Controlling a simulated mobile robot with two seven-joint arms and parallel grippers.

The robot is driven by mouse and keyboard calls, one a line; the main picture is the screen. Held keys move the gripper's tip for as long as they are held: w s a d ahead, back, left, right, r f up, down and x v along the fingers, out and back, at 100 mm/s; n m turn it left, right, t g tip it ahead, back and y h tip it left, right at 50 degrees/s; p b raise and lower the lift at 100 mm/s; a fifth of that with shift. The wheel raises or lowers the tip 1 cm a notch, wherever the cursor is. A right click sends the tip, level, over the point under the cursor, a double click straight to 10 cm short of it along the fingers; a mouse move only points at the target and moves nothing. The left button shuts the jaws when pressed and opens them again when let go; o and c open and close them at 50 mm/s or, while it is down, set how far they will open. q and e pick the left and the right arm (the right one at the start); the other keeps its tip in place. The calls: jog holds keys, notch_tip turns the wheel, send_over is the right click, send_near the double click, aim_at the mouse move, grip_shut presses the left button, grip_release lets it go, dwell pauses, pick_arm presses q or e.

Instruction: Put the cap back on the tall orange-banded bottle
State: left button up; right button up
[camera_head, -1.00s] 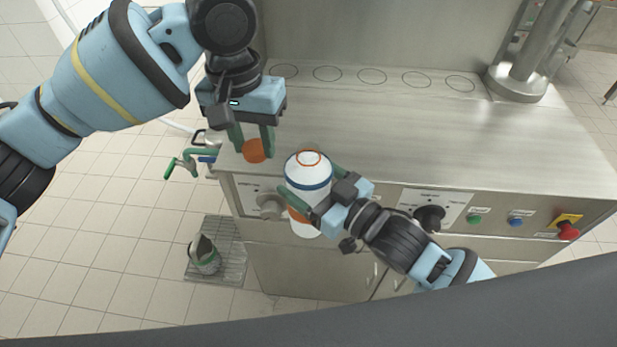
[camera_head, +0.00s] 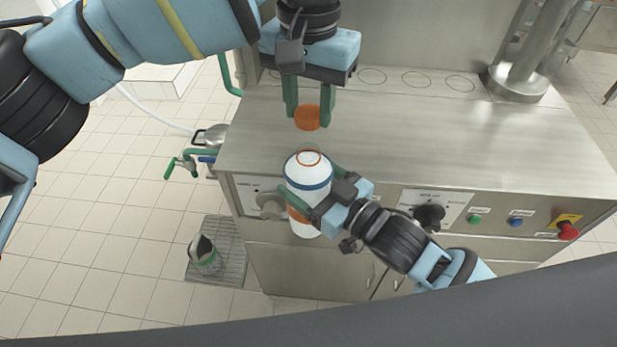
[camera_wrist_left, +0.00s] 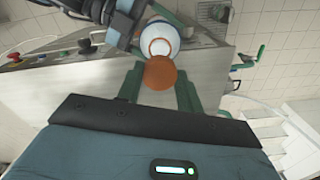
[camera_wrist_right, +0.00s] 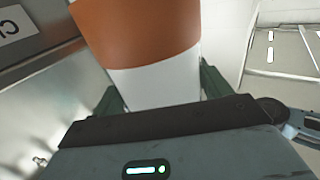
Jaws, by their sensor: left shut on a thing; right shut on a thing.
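The tall white bottle (camera_head: 308,172) has a blue band near its top and an orange band lower down. It looks upright in front of the steel counter, and an orange ring marks its open-looking top. My right gripper (camera_head: 309,190) is shut on the bottle's body; the right wrist view shows the orange band and white wall (camera_wrist_right: 150,60) close up between the fingers. My left gripper (camera_head: 308,108) is shut on the round orange cap (camera_head: 307,117), above and behind the bottle top in the head view, apart from it. The left wrist view shows the cap (camera_wrist_left: 160,73) overlapping the bottle (camera_wrist_left: 163,38).
The steel counter (camera_head: 430,140) has a row of ring marks along its back and a metal column (camera_head: 530,50) at right. Knobs and buttons, including a red one (camera_head: 568,231), line its front. A grey-green container (camera_head: 205,255) stands on a floor grate at left.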

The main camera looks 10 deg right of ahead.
aim_at(308, 149)
pick_arm(q)
jog(key=shift+f, duration=1.9)
jog(key=shift+c, duration=0.2)
jog(key=shift+f, duration=0.9)
jog(key=shift+f, duration=0.55)
